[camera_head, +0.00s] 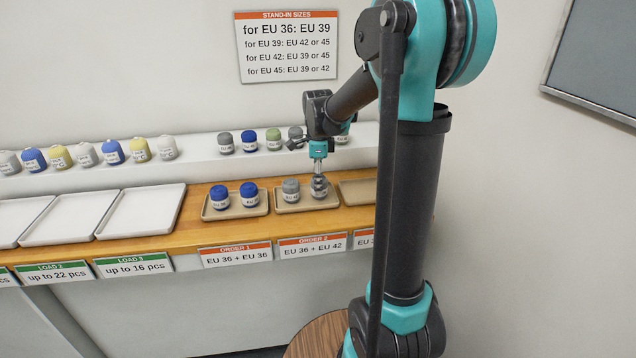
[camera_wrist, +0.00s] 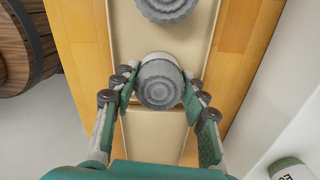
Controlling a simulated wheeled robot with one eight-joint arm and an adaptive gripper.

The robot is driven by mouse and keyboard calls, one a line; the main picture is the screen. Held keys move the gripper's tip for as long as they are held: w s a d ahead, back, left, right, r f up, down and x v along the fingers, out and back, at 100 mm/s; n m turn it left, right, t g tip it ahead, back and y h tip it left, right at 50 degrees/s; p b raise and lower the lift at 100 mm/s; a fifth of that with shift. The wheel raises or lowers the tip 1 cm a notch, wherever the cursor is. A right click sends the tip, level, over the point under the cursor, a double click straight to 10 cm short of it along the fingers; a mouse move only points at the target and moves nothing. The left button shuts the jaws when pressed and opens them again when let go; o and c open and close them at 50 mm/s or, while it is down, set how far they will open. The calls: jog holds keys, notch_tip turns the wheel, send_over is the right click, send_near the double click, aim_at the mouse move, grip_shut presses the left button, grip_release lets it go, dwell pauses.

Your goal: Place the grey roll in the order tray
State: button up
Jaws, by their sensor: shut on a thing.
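My gripper (camera_head: 319,177) is shut on a grey roll (camera_head: 319,189) at the right end of the beige ORDER 2 tray (camera_head: 302,207). In the wrist view the fingers of my gripper (camera_wrist: 160,92) close on both sides of this grey roll (camera_wrist: 160,84), over the near end of the tray (camera_wrist: 140,38). Whether the roll touches the tray floor cannot be told. Another grey roll (camera_head: 291,190) stands upright in the tray, to the left of the held one; it also shows in the wrist view (camera_wrist: 166,7).
The ORDER 1 tray (camera_head: 236,214) to the left holds two blue rolls (camera_head: 249,194). A tray (camera_head: 357,193) to the right is partly hidden by my arm. More rolls stand on the white ledge (camera_head: 190,147) behind. White trays (camera_head: 142,211) at the left are empty.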

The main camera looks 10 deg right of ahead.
jog(key=shift+f, duration=0.15)
jog(key=o, duration=1.1)
jog(key=shift+o, duration=0.2)
notch_tip(320, 180, up, 12)
jog(key=shift+s, duration=0.1)
